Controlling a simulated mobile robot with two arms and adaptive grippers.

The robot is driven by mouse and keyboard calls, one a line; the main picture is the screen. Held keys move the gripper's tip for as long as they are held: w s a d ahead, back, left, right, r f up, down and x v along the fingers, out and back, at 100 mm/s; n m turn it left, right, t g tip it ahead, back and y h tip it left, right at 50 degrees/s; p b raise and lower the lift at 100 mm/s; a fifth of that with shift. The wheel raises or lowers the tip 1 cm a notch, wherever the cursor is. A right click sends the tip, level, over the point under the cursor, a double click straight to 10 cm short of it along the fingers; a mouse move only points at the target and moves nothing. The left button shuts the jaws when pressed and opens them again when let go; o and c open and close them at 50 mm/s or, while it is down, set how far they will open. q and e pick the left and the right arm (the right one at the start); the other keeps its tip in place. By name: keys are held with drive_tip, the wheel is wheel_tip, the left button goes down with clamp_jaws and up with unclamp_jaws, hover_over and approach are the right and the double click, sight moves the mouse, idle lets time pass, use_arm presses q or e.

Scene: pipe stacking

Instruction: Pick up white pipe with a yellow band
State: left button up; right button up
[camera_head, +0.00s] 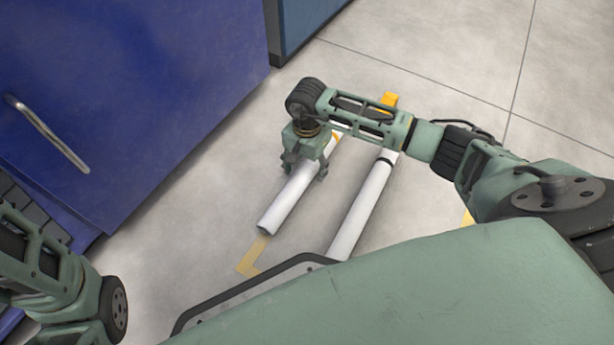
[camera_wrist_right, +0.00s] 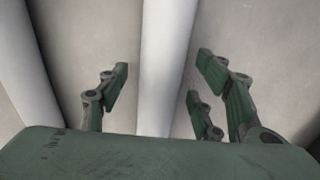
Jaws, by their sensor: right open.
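A white pipe (camera_head: 285,205) with a yellow-orange band (camera_head: 333,150) lies on the floor below my right gripper in the head view. My right gripper (camera_head: 305,173) is over its middle part and hides some of it. In the right wrist view, a white pipe (camera_wrist_right: 168,50) runs between the spread fingers of my right gripper (camera_wrist_right: 162,90). Bare floor shows between the fingers and the pipe there, so they look apart from it. My left arm shows at the lower left of the head view, but its gripper does not show.
A second white pipe (camera_head: 362,210) with a dark green band (camera_head: 386,161) lies roughly parallel, to the right. Yellow floor marks (camera_head: 249,258) lie near the pipe ends. A blue cabinet (camera_head: 130,90) with a metal handle (camera_head: 48,135) stands at the left. Grey floor (camera_head: 450,50) is clear at the top right.

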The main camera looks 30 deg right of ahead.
drive_tip(key=shift+f, duration=0.1)
drive_tip(key=c, duration=1.5)
